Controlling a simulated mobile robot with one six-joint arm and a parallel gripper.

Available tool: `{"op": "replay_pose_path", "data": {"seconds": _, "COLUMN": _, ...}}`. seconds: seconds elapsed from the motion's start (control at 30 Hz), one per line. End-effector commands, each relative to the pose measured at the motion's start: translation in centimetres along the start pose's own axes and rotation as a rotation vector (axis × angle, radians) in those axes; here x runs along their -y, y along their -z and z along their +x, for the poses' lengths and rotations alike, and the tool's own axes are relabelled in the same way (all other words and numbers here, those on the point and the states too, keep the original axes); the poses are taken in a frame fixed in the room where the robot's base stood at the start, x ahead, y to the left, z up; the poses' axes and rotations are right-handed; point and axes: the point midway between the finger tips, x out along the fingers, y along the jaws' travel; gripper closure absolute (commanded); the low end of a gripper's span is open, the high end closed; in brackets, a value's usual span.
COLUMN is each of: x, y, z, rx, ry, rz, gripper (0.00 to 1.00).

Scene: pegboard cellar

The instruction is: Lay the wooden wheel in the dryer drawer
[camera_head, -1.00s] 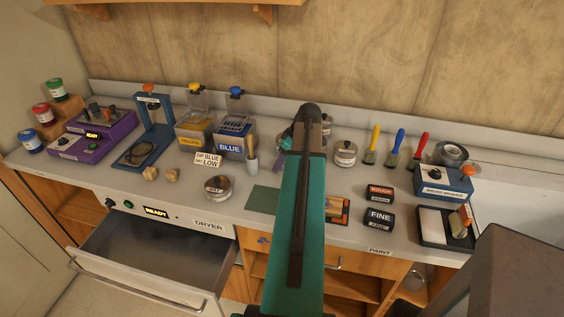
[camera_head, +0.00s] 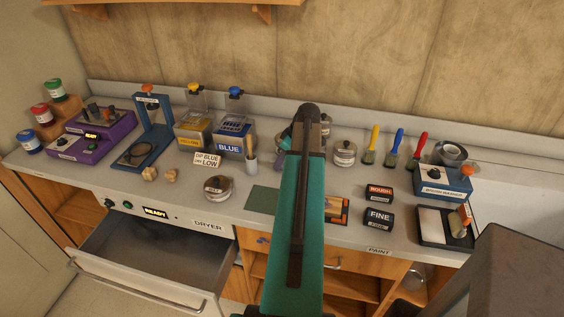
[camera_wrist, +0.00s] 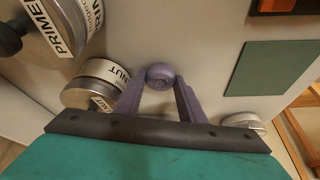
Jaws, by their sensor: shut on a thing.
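My gripper (camera_wrist: 160,92) has purple fingers, shut on a small round purplish-grey piece at their tips in the wrist view. This piece (camera_wrist: 160,74) may be the wheel, but its wood cannot be made out. In the head view my arm hides most of the gripper and the held piece, at the back middle of the counter. The dryer drawer (camera_head: 201,268) is pulled open at the lower left, and its visible inside is empty. The dryer panel (camera_head: 157,212) above it reads READY.
Near the gripper stand a walnut tin (camera_wrist: 88,92) and a primer tin (camera_wrist: 72,22). A green mat (camera_wrist: 268,68) lies to the right.

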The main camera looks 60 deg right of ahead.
Motion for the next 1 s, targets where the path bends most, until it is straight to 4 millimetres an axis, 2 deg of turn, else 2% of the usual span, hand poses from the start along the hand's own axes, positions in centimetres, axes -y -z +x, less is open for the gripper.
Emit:
{"op": "replay_pose_path", "data": {"seconds": 0.33, "x": 0.0, "y": 0.3, "z": -0.6, "rx": 0.000, "ry": 0.000, "rz": -0.001, "gripper": 0.88}}
{"op": "replay_pose_path", "data": {"seconds": 0.73, "x": 0.0, "y": 1.4, "z": -3.1, "rx": -0.001, "ry": -0.001, "rz": -0.001, "gripper": 0.88}}
{"op": "replay_pose_path", "data": {"seconds": 1.0, "x": 2.3, "y": -0.4, "z": -4.0, "rx": 0.000, "ry": 0.000, "rz": -0.001, "gripper": 0.88}}
